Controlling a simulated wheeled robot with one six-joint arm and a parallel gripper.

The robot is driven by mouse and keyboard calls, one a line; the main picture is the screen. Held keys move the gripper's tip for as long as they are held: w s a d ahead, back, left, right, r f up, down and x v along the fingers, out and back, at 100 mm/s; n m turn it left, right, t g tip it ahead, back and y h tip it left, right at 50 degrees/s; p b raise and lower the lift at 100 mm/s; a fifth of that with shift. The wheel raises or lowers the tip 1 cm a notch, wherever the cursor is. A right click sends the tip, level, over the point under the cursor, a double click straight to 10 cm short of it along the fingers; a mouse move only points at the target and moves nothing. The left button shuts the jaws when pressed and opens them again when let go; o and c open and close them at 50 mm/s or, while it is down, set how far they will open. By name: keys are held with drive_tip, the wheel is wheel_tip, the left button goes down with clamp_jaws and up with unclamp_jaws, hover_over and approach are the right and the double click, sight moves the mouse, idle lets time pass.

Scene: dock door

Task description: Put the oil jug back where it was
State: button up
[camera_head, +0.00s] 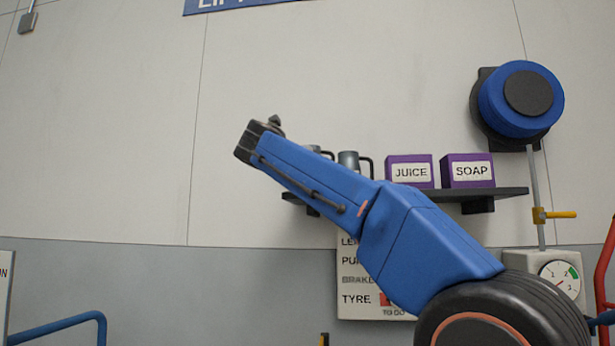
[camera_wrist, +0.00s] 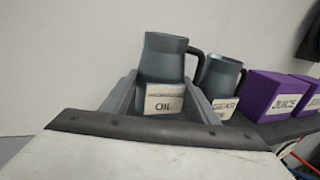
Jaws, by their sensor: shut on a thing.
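The oil jug (camera_wrist: 165,58) is a grey jug with a dark handle on its right and a white OIL label. In the wrist view it stands upright between the two grey fingers of my gripper (camera_wrist: 162,82), which is shut on it. In the head view my blue arm reaches up to the left and covers most of the oil jug (camera_head: 313,149) and my fingers. The jug is at the left end of the wall shelf (camera_head: 512,191). Its base is hidden, so I cannot tell whether it touches the shelf.
A second grey jug (camera_wrist: 219,77), its label partly covered, stands just right of the oil jug. Purple JUICE (camera_head: 409,171) and SOAP (camera_head: 467,170) boxes stand farther right on the shelf. A blue reel (camera_head: 500,100) hangs on the wall at right. The wall left of the shelf is bare.

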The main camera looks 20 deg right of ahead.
drive_tip(key=shift+f, duration=1)
drive_tip(key=o, duration=1.2)
drive_tip(key=shift+f, duration=0.15)
drive_tip(key=shift+s+a, duration=0.2)
drive_tip(key=v, duration=1.1)
drive_tip(key=shift+s+a, duration=0.15)
drive_tip(key=shift+s, duration=0.1)
